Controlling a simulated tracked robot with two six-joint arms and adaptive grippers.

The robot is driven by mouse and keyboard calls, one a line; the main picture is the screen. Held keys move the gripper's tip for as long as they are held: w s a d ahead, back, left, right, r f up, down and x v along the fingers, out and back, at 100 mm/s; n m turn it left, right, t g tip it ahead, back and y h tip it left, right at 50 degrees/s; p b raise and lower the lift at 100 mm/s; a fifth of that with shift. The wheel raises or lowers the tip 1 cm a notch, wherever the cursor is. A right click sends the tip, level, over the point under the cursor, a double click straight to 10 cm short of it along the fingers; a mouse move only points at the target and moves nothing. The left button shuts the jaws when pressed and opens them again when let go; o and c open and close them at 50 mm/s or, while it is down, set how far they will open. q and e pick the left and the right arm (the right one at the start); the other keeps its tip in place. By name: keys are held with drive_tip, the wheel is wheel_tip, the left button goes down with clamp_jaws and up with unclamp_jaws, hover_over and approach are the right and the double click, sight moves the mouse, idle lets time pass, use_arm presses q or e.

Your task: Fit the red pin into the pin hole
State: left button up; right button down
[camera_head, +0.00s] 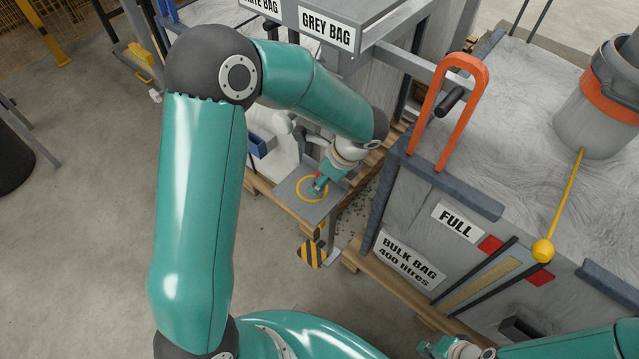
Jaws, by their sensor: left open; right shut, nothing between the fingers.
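A grey plate (296,205) with a yellow ring (299,190) painted on it sits beside the bulk bag, near the middle of the view. My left gripper (318,188) points down at the ring from the upper right and is open. A small red patch (319,174) shows at its fingers; I cannot tell whether this is the red pin. The pin hole itself is hidden or too small to make out. My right gripper (432,348) is at the bottom edge, right of the middle, partly cut off, shut and empty.
A grey bag bin (327,33) stands behind. Concrete floor at left is mostly open.

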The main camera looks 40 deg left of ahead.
use_arm(q)
drive_tip(key=shift+s+a+f, duration=0.15)
drive_tip(key=shift+a+f, duration=0.05)
drive_tip(key=shift+a, duration=0.35)
drive_tip(key=shift+a+f, duration=0.1)
drive_tip(key=shift+f, duration=0.25)
clamp_jaws()
drive_tip(key=shift+r, duration=0.15)
